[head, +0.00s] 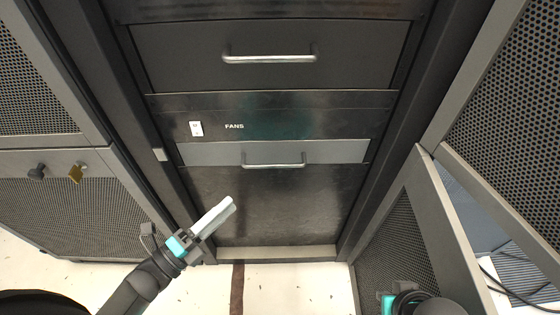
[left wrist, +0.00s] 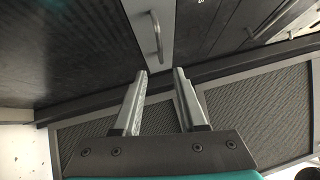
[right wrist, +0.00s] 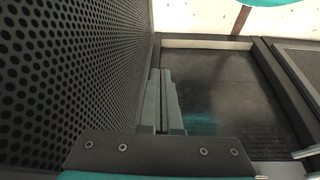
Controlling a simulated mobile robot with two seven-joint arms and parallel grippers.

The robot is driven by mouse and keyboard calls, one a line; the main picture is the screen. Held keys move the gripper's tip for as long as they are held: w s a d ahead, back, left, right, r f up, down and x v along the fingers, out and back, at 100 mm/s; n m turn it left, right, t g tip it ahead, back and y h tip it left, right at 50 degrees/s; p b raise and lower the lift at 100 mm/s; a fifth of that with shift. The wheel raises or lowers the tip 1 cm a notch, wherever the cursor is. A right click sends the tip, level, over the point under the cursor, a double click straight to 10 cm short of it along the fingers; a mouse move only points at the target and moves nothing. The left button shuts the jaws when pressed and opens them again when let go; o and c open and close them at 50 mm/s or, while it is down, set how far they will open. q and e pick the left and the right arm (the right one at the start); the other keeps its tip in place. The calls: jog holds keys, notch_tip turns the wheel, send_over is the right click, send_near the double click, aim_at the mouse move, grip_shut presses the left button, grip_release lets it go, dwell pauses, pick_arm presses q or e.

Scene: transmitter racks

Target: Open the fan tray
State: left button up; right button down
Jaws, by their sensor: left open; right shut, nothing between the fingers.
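The fan tray (head: 215,153) is a light grey strip across the rack, below a dark panel with the white word FANS (head: 234,126). Its silver bar handle (head: 273,165) is at its middle. The tray front looks about flush with the rack. My left gripper (head: 232,203) is open and empty, below and left of the handle. In the left wrist view the handle (left wrist: 156,38) lies just beyond the open fingertips (left wrist: 161,71), not between them. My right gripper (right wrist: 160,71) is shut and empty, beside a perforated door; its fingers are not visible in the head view.
A drawer (head: 200,55) with a similar handle (head: 268,58) sits above. The dark panel below the tray is clear. Cables lie at lower right.

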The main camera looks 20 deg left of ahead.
pick_arm(q)
jog(key=b, duration=0.2)
send_near(273, 166)
jog(key=f+x, duration=0.1)
jog(key=x, duration=0.4)
jog(key=shift+r+b+x, duration=0.15)
jog(key=shift+b+x, duration=0.15)
jog(key=shift+x, duration=1.05)
jog(key=shift+r+b+x, duration=0.15)
jog(key=shift+b+x, duration=0.15)
jog(key=shift+x, duration=1)
pick_arm(e)
jog(key=shift+w+a+r+t+y, duration=0.7)
jog(key=shift+w+a+r+t, duration=0.6)
jog(key=shift+a+r+t, duration=0.25)
pick_arm(q)
jog(key=shift+a, duration=0.15)
pick_arm(e)
jog(key=shift+f, duration=0.1)
pick_arm(q)
jog(key=shift+c, duration=0.3)
grip_shut()
pick_arm(e)
jog(key=shift+d, duration=0.1)
